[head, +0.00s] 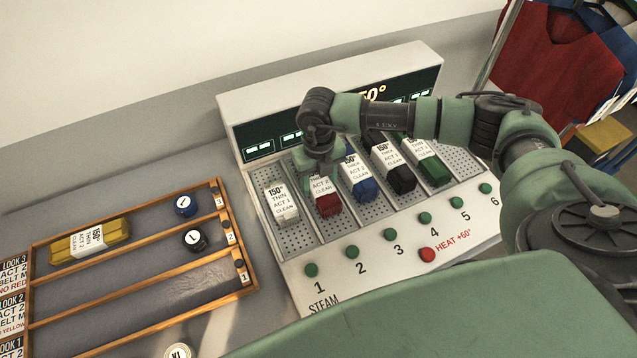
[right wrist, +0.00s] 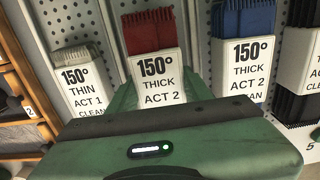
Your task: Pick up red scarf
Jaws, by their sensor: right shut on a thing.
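The red scarf (head: 328,206) is a folded bundle with a white label band in the second slot of the steam unit. In the right wrist view the red scarf (right wrist: 147,32) stands straight ahead, its label reading 150°, thick, act 2. My right gripper (head: 321,172) reaches down over it from above and is shut on the scarf, which still sits in its slot. The green fingers show either side of the label in the right wrist view (right wrist: 160,95). My left gripper is not in view.
White (head: 284,208), blue (head: 362,187), black (head: 402,179) and green (head: 435,171) bundles fill neighbouring slots of the steam unit (head: 330,75). Numbered green buttons and a red heat button (head: 427,255) line its front. A wooden tray (head: 140,291) at left holds a yellow bundle (head: 90,240).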

